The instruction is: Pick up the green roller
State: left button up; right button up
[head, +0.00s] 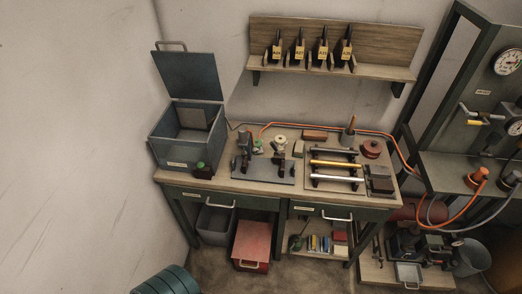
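No roller is clearly green in the head view. Another small green piece (258,146) sits by the winding fixture (263,171). Both are too small to tell if either is a roller. A rack on the right of the bench holds a dark roller (335,151), a gold roller (335,164) and a silver roller (337,179), lying crosswise. Neither of my grippers is in view.
The workbench (225,183) stands against the wall. The open-lidded metal box (172,150) is at its left end. A shelf (375,68) hangs above. A gauge stand (450,165) with orange hoses is at right. A ridged dark-green object (168,281) is at the bottom edge.

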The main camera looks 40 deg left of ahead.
aim_at(257, 149)
jog(key=i+l+u, duration=0.45)
jog(key=i+l, duration=0.15)
jog(key=i+u, duration=0.35)
jog(key=i, duration=0.35)
